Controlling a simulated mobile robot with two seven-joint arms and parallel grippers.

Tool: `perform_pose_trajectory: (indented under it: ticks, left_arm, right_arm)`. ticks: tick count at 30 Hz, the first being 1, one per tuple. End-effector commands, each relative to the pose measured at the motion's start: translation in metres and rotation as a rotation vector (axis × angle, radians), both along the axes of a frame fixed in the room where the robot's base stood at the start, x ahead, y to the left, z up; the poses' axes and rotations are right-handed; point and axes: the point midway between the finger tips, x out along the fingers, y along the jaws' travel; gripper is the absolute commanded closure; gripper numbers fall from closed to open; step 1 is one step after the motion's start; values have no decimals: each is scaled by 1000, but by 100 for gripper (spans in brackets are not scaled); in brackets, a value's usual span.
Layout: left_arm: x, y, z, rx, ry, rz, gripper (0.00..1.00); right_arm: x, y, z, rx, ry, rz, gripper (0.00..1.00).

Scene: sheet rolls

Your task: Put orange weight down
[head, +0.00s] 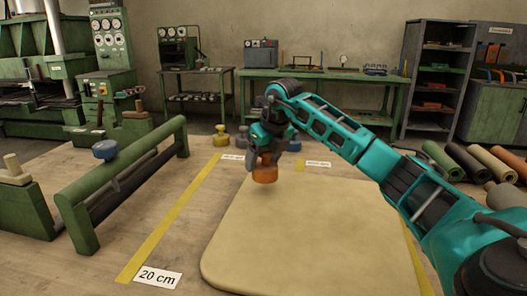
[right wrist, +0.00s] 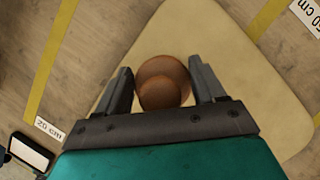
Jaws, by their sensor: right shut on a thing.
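The orange weight (head: 264,174) is a short cylinder with a knob, held over the far part of the beige sheet (head: 300,240). My right gripper (head: 262,160) is shut on its knob. The right wrist view shows the weight (right wrist: 162,84) from above between the two fingers of the right gripper (right wrist: 163,88), with the beige sheet (right wrist: 205,40) beneath. Whether the weight's underside touches the sheet is hard to tell. My left gripper is not in view.
A yellow line (head: 180,215) marked 20 cm runs left of the sheet. A green rail frame (head: 130,175) stands further left. Coloured rolls (head: 465,160) lie at the right. The near sheet is clear.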

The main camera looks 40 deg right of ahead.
Motion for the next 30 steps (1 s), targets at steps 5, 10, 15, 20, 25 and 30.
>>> perform_pose_trajectory:
  ticks: [5, 10, 15, 20, 25, 30]
  left_arm:
    - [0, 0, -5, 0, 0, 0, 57]
    - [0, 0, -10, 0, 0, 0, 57]
    - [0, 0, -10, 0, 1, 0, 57]
    - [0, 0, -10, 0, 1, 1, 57]
    - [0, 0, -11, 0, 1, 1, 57]
    - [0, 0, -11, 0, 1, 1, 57]
  right_arm:
    - [0, 0, -16, 0, -4, 0, 100]
    - [0, 0, -37, -1, -6, 0, 100]
    - [1, 0, -38, -1, -8, 0, 100]
    - [1, 0, -39, -1, -7, 0, 100]
    - [-1, 0, -44, -1, 2, 1, 21]
    - [0, 0, -44, -1, 2, 1, 5]
